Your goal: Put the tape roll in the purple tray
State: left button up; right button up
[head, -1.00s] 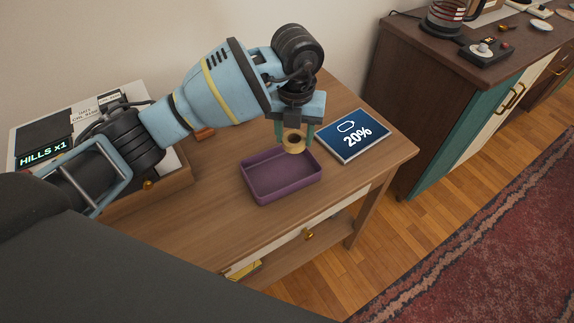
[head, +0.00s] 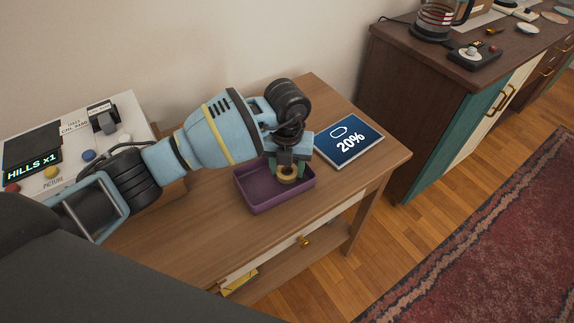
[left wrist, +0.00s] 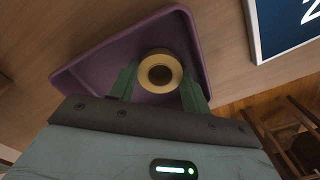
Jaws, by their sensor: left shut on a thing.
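The purple tray (head: 262,205) sits on the wooden table. It also shows in the left wrist view (left wrist: 88,75), behind the fingers. The tape roll (head: 287,176) is tan with a dark hole. It is between the fingertips of my left gripper (head: 286,170), which is shut on it. In the left wrist view the roll (left wrist: 160,86) is between the two green fingers (left wrist: 158,85). The roll is over the right part of the tray's inside; I cannot tell whether it touches the floor of the tray. My right gripper is not in view.
A blue screen showing 20% (head: 348,139) lies right of the tray, close to the table's edge. A light-coloured game console (head: 78,150) stands at the left. The table top (head: 205,215) is bare in front of the tray. A dark cabinet (head: 440,75) stands at the right.

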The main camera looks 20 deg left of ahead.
aim_at(287, 171)
pick_arm(q)
jog(key=o, duration=0.9)
jog(key=shift+f, duration=0.1)
jog(key=shift+o, duration=0.2)
notch_tip(287, 171, up, 12)
jog(key=shift+p, duration=0.35)
